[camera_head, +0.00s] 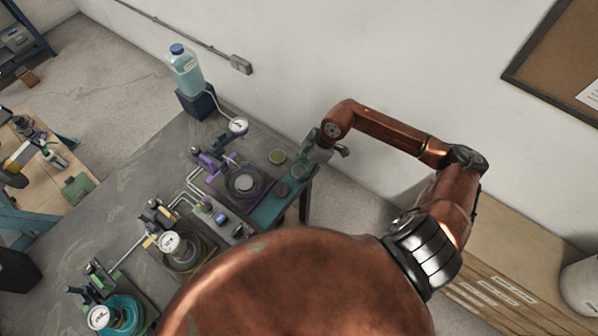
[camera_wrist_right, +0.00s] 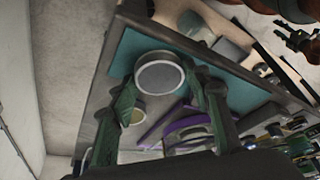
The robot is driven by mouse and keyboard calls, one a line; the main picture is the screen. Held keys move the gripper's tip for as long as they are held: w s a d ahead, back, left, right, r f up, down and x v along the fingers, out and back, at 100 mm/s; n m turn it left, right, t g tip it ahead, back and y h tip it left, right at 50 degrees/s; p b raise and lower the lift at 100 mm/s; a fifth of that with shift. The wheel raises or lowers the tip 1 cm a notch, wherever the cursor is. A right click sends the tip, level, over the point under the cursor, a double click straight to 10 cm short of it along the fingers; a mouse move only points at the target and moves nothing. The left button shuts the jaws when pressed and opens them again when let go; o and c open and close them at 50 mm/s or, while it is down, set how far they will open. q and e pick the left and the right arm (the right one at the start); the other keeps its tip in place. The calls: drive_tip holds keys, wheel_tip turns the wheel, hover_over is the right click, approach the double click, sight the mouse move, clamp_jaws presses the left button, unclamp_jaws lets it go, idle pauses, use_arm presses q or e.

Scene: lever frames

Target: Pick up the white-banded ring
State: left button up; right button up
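The white-banded ring (camera_wrist_right: 160,76) is a round piece with a grey face and a pale rim, on a teal mat in the right wrist view. In the head view it appears to be the pale-rimmed round piece (camera_head: 300,171) near the table's corner. My right gripper (camera_wrist_right: 164,78) is open, with its two fingers spread to either side of the ring in the wrist view. Whether they are level with it or above it I cannot tell. In the head view the right gripper (camera_head: 309,157) is just beside the ring. My left gripper is not in view.
A blue-capped bottle (camera_head: 186,70) stands at the back.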

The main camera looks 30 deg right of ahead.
drive_tip(key=c, duration=0.8)
